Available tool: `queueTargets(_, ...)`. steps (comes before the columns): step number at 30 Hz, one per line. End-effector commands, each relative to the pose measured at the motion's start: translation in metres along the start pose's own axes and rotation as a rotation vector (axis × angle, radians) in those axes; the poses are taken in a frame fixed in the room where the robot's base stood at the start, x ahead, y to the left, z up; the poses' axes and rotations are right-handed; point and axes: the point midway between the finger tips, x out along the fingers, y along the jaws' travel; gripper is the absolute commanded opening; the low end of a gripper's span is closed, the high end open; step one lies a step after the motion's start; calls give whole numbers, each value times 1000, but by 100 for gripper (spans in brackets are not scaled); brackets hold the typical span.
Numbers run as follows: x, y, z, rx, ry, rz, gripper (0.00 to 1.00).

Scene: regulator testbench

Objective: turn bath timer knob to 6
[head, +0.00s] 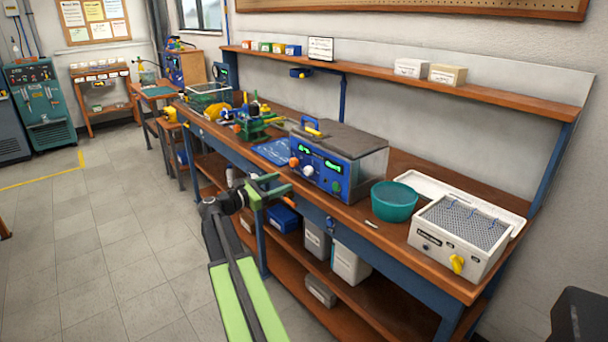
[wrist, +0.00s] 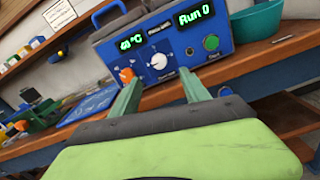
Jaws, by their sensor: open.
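The bath (head: 338,158) is a blue-fronted box with a clear tank and dark lid, standing on the bench. Its panel (wrist: 175,38) shows green displays reading "40 °C" and "Run 0". An orange knob (wrist: 126,76) sits at the panel's left. A white knob (wrist: 158,61) with a pointer sits right of it; it also shows in the head view (head: 308,171). Its small lettering is unreadable, so I cannot confirm it is the timer. My gripper (wrist: 159,78) is open and empty, its fingers spread below and either side of the white knob, apparently short of it. In the head view my gripper (head: 281,184) is before the bench edge.
A green round button (wrist: 211,42) is on the panel's right. A teal bowl (head: 394,201) stands right of the bath, then a white device (head: 450,245) with a yellow knob. A blue mat (head: 272,151) lies left of the bath. The floor left of the bench is clear.

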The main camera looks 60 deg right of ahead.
Motion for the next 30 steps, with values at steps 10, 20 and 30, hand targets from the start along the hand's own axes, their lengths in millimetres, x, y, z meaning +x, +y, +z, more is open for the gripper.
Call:
queueTargets(10, 83, 1, -1, 1, 1, -1, 54)
queueTargets(20, 108, 0, -1, 1, 1, 1, 54)
queueTargets(30, 107, 1, -1, 1, 2, 2, 33)
